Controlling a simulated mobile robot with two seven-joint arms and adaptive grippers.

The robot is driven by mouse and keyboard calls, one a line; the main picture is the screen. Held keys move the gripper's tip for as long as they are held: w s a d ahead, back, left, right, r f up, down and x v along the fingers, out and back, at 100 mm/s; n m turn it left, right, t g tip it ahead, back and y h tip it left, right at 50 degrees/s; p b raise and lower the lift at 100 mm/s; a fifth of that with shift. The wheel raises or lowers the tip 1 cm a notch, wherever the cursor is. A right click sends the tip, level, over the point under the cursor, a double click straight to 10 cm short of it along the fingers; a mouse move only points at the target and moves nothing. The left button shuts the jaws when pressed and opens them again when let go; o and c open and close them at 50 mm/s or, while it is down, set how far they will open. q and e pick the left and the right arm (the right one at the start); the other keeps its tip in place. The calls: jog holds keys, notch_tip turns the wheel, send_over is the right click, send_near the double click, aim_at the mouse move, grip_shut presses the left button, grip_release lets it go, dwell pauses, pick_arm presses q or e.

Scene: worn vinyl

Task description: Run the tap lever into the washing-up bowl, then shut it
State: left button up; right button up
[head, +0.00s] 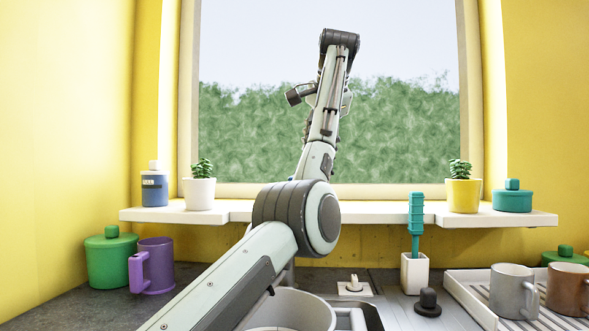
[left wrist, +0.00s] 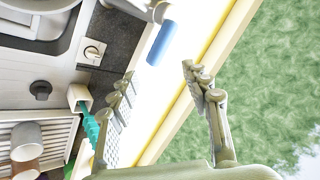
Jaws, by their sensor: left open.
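The washing-up bowl (head: 290,312) is pale and round, at the bottom centre of the head view, partly behind my left arm. Its rim also shows at the upper left of the left wrist view (left wrist: 40,28). A grey tap (left wrist: 135,8) enters at the top edge there, with a blue lever (left wrist: 161,43) beside its end. In the head view my arm hides most of the tap, and the lever is not visible. My left gripper (left wrist: 159,75) is open and empty, with the lever beyond its fingertips, apart from them. My right gripper is not in view.
A white holder with a teal brush (head: 415,240), a knob on a white plate (head: 352,287) and a dark stopper (head: 428,303) stand right of the bowl. A rack (head: 470,311) holds mugs. Potted plants and jars line the windowsill (head: 385,210). A purple mug (head: 153,267) stands left.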

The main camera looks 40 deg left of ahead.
pick_arm(q)
jog(key=x, duration=0.6)
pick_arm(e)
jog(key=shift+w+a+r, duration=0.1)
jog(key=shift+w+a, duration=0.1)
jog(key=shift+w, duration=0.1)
pick_arm(q)
jog(key=shift+w+a+f, duration=0.1)
jog(key=shift+a+f, duration=0.05)
jog(key=shift+f, duration=0.05)
jog(key=shift+w+a+f, duration=0.15)
jog(key=shift+a+f, duration=0.05)
jog(key=shift+f, duration=0.1)
jog(key=shift+w+a, duration=0.1)
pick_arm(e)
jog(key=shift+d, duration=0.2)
